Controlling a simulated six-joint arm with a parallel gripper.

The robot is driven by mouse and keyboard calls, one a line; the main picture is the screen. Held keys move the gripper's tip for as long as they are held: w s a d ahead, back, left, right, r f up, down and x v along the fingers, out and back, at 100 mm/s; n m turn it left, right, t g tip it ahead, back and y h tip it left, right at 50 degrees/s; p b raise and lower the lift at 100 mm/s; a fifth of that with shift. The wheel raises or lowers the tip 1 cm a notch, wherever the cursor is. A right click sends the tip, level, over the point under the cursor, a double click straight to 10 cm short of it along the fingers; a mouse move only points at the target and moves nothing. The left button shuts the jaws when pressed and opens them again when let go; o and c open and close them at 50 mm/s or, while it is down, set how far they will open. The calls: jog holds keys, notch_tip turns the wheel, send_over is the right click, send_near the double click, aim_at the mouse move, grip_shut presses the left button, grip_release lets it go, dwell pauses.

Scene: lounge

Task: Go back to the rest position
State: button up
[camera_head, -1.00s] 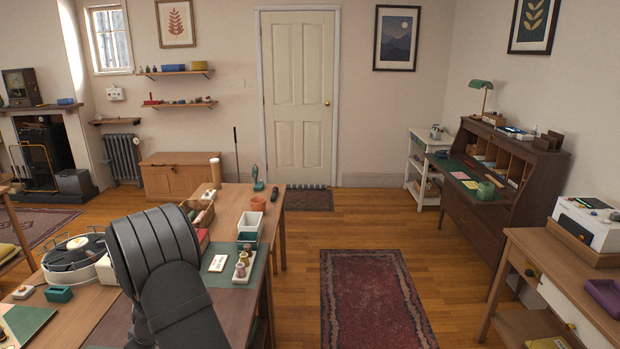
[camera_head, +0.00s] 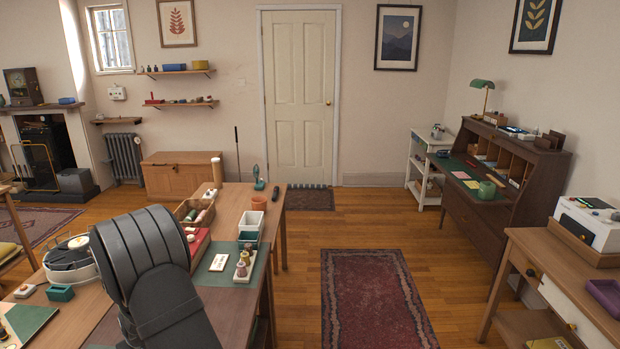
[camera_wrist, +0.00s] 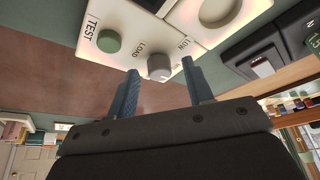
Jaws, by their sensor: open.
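My gripper (camera_wrist: 160,66) shows in the wrist view with its two blue-grey fingers apart and nothing held between them. Beyond the fingertips is a white panel (camera_wrist: 125,18) with a green button (camera_wrist: 109,41) marked TEST and a grey knob (camera_wrist: 160,67) marked LOAD. The knob appears between the fingertips; I cannot tell how far off it is. In the head view my dark arm stands over the near part of the wooden bench (camera_head: 232,203), and the gripper is hidden behind it.
A rug (camera_head: 372,300) lies on open floor to the right, before the desk (camera_head: 460,213).

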jog(key=shift+a+m+t+h, duration=0.1)
jog(key=shift+m+t+h, duration=0.45)
jog(key=shift+m, duration=1.45)
jog(key=o, duration=1.2)
jog(key=shift+c, duration=0.2)
jog(key=s, duration=0.3)
jog(key=s+r+n+y, duration=0.1)
jog(key=s, duration=0.1)
jog(key=s+n+y, duration=0.1)
jog(key=s, duration=0.2)
jog(key=shift+s+a+r+y, duration=0.25)
jog(key=shift+s+a+r, duration=0.05)
jog(key=shift+a, duration=0.1)
jog(key=s+d+r+y, duration=0.1)
jog(key=s, duration=0.2)
jog(key=s+r+n+y, duration=0.1)
jog(key=s, duration=0.2)
jog(key=s+d+r+n, duration=0.1)
jog(key=s, duration=0.2)
jog(key=shift+d+y, duration=0.3)
jog(key=shift+y, duration=0.1)
jog(key=s+d+r+n+t+y, duration=0.2)
jog(key=s+d+r+y, duration=0.2)
jog(key=s+d+r, duration=0.55)
jog(key=w+a+f, duration=0.3)
jog(key=a+f, duration=0.3)
jog(key=shift+w, duration=0.2)
